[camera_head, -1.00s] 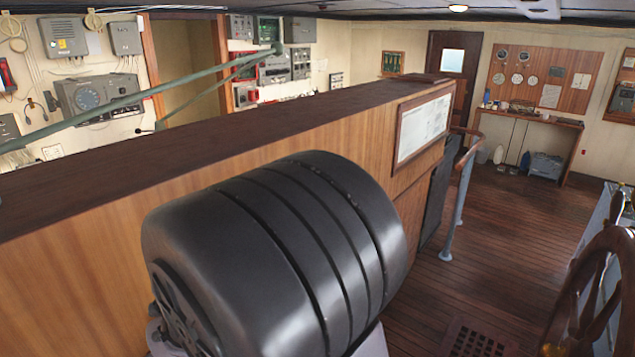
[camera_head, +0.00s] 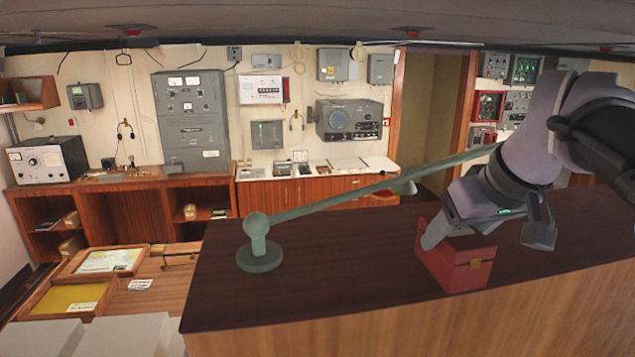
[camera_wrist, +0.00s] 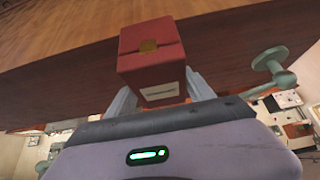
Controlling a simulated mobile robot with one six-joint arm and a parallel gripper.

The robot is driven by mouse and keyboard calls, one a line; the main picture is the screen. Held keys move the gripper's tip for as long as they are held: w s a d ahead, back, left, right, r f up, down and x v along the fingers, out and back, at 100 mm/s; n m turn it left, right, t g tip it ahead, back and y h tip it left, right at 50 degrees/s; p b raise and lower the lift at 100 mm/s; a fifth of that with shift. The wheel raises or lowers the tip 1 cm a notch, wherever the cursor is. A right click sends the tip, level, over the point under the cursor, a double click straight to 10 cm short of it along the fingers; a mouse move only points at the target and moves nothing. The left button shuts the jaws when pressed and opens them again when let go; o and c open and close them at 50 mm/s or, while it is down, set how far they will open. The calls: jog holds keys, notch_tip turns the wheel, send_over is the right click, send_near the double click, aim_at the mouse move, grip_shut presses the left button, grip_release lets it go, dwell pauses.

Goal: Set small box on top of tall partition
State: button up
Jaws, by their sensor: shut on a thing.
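The small box (camera_head: 462,262) is red with a brass-coloured clasp. It is at the front edge of the tall partition's dark wooden top (camera_head: 340,270), right of centre in the head view. I cannot tell whether its base touches the top. My gripper (camera_head: 470,222) reaches down from the upper right and is shut on the box. In the wrist view the box (camera_wrist: 152,52) sits between the two grey fingers (camera_wrist: 160,95), with a pale label on its near face. The partition's dark surface (camera_wrist: 60,88) lies behind it there.
A green post with a round base (camera_head: 259,255) stands on the partition top to the left, its long rod (camera_head: 370,188) slanting up behind the box towards my arm. The top is clear between post and box. Desks and wall instruments lie beyond.

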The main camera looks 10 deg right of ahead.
jog(key=w+d+p, duration=0.1)
jog(key=w, duration=0.3)
jog(key=w+d+f+p, duration=0.1)
jog(key=w, duration=0.3)
jog(key=w+d+p, duration=0.1)
jog(key=w+p, duration=0.1)
jog(key=w, duration=0.2)
jog(key=shift+w+d+f, duration=0.25)
jog(key=shift+w+f, duration=0.1)
jog(key=f+b, duration=0.1)
jog(key=s+f+b, duration=0.1)
jog(key=f+b, duration=0.1)
jog(key=shift+s, duration=0.15)
jog(key=shift+w, duration=0.5)
jog(key=o, duration=1.3)
jog(key=shift+f, duration=0.15)
jog(key=o, duration=0.4)
jog(key=shift+s, duration=0.35)
jog(key=shift+c, duration=0.2)
jog(key=shift+w+r, duration=0.2)
jog(key=v, duration=1.2)
jog(key=shift+p, duration=0.3)
jog(key=shift+s, duration=0.1)
